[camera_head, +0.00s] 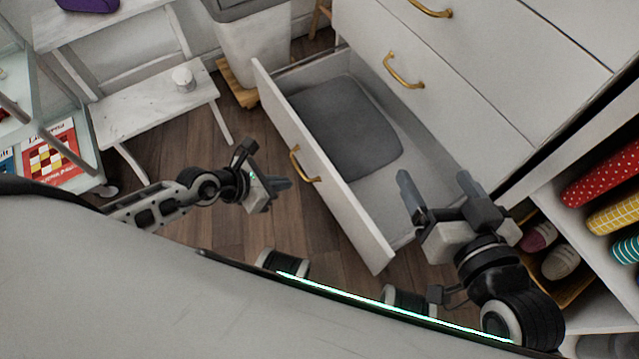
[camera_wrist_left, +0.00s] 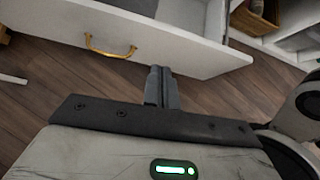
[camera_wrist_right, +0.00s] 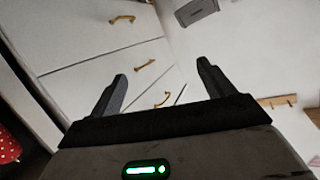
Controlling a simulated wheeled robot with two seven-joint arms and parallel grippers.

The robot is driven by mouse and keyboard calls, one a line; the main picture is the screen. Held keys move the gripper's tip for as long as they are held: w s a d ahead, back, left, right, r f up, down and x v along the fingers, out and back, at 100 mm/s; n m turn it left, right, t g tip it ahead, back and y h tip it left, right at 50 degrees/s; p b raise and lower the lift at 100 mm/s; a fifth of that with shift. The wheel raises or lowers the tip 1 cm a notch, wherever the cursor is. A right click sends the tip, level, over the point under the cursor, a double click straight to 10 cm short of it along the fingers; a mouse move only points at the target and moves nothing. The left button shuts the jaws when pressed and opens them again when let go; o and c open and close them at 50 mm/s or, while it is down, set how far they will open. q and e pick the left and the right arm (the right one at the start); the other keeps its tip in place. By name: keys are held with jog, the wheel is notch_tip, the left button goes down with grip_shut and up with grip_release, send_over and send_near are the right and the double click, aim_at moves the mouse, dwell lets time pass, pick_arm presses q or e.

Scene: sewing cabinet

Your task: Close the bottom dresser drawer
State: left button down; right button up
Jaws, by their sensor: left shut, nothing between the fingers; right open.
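The bottom dresser drawer (camera_head: 330,194) stands pulled out from the white dresser (camera_head: 470,62), with a grey folded item (camera_head: 345,128) inside. Its front carries a gold handle (camera_head: 303,166), also seen in the left wrist view (camera_wrist_left: 108,49). My left gripper (camera_head: 282,184) is shut and empty, just in front of the drawer front near the handle; I cannot tell whether it touches. In the left wrist view its fingers (camera_wrist_left: 160,82) are together by the front's lower edge. My right gripper (camera_head: 435,182) is open and empty, above the drawer's near end; its fingers (camera_wrist_right: 160,82) are spread apart.
A shelf with fabric rolls (camera_head: 601,173) and shoes (camera_head: 560,262) stands at the right. A white step bench (camera_head: 155,110) and a pale bin (camera_head: 252,45) are at the upper left. Wooden floor (camera_head: 235,228) lies clear before the drawer.

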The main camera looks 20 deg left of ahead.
aim_at(330, 176)
pick_arm(q)
jog(key=shift+m, duration=0.4)
jog(key=b+x, duration=0.2)
jog(key=x, duration=0.2)
jog(key=b+x, duration=0.2)
jog(key=x, duration=0.2)
jog(key=b+x, duration=0.2)
jog(key=x, duration=0.2)
jog(key=shift+w+a, duration=0.15)
jog(key=shift+w, duration=0.35)
jog(key=shift+w+d+b, duration=0.3)
jog(key=shift+w+d, duration=0.05)
jog(key=shift+w, duration=0.1)
pick_arm(e)
jog(key=shift+w+a+r+m+t+y, duration=0.2)
jog(key=shift+a+r+m+t+y, duration=0.75)
jog(key=shift+m+y, duration=0.2)
